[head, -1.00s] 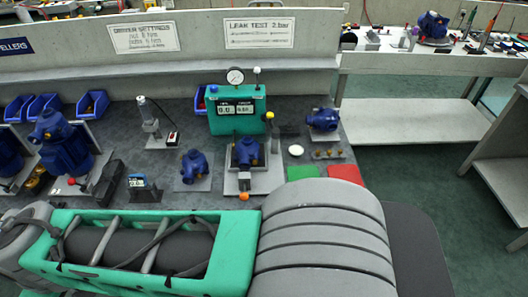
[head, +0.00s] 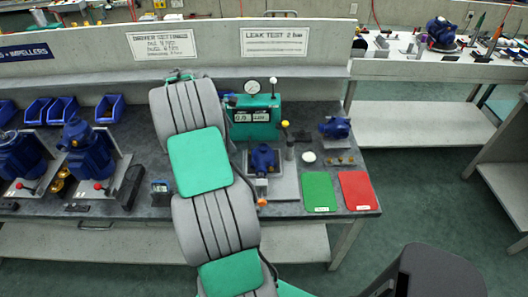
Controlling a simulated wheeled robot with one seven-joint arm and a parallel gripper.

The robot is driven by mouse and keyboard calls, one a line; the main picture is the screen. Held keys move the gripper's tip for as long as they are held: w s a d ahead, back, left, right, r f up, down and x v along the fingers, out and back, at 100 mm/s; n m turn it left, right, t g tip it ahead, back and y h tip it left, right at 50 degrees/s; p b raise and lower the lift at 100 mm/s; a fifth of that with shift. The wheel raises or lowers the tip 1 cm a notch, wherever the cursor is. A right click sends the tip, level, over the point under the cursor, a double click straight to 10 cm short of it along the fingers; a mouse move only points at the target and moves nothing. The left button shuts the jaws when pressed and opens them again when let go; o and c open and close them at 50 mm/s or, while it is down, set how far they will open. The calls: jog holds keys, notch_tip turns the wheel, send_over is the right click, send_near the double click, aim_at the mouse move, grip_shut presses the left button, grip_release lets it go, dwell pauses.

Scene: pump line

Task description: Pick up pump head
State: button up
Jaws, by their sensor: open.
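A blue pump head (head: 263,157) sits upright in the grey fixture (head: 286,186) in front of the green leak tester. Another blue pump head (head: 336,127) rests on a small stand at the right of the bench. Two blue pumps (head: 20,155) (head: 88,152) with pump heads on top stand on grey plates at the left. My grey and green arm reaches over the middle of the bench and covers part of it. My gripper is hidden behind the arm, so what it is near cannot be told. I cannot tell which pump head is meant.
The green leak tester (head: 253,118) with a gauge stands at the back. A green mat (head: 319,191) and a red mat (head: 357,190) lie at the front right. Blue bins (head: 110,108) line the back left. A small display (head: 160,187) stands left of my arm.

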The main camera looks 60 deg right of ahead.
aim_at(262, 149)
jog(key=shift+o, duration=0.7)
jog(key=shift+n+g, duration=0.5)
jog(key=shift+n, duration=0.1)
jog(key=s+d+f, duration=0.1)
jog(key=s+d, duration=0.1)
jog(key=s+d+f, duration=0.1)
jog(key=s+d, duration=0.1)
jog(key=s+d+f, duration=0.1)
jog(key=s+d, duration=0.1)
jog(key=shift+s+f+p, duration=0.1)
jog(key=shift+f+p, duration=0.1)
jog(key=shift+p, duration=0.1)
jog(key=p+x, duration=0.1)
jog(key=x, duration=0.7)
jog(key=shift+s+f+p, duration=0.15)
jog(key=shift+p, duration=0.25)
jog(key=shift+a, duration=0.1)
jog(key=c, duration=1.5)
